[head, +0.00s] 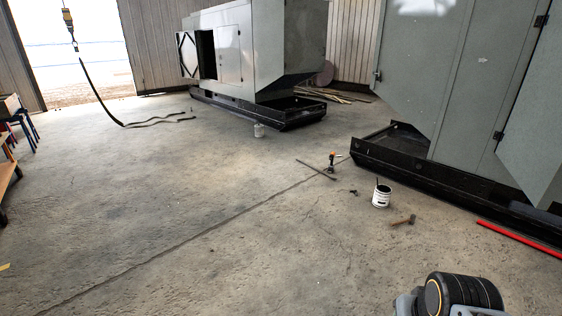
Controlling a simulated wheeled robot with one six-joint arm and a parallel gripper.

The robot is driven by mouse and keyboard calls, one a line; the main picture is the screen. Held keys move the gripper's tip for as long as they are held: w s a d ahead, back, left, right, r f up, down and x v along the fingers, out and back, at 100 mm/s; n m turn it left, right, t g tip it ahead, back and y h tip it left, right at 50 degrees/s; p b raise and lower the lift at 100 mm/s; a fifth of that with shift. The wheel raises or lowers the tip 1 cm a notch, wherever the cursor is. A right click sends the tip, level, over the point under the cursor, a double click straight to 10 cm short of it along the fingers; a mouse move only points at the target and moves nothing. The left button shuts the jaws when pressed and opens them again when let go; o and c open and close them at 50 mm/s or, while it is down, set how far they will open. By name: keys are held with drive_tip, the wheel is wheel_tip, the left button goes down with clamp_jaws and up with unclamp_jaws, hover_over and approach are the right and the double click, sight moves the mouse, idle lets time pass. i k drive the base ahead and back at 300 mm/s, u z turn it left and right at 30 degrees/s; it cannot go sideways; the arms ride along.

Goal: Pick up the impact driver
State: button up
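The impact driver appears to be the small orange and black tool (332,161) standing on the concrete floor in the middle distance, right of centre in the head view. It is small in the picture, so its details are hard to tell. A thin dark bar lies on the floor right beside it. Only part of my own arm shows at the bottom right, far nearer than the tool. My gripper's fingers are not visible.
A white bucket (381,197), a hammer (404,220) and a small dark item (353,192) lie nearer. A black skid base (450,178) under a grey enclosure (430,85) bounds the right, with a red bar (521,239) alongside. Floor (190,210) left of centre is clear.

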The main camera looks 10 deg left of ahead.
sight(331, 156)
drive_tip(key=u, duration=0.05)
drive_tip(key=i, duration=4.85)
drive_tip(key=u, duration=0.3)
drive_tip(key=i, duration=2.6)
drive_tip(key=u, duration=0.1)
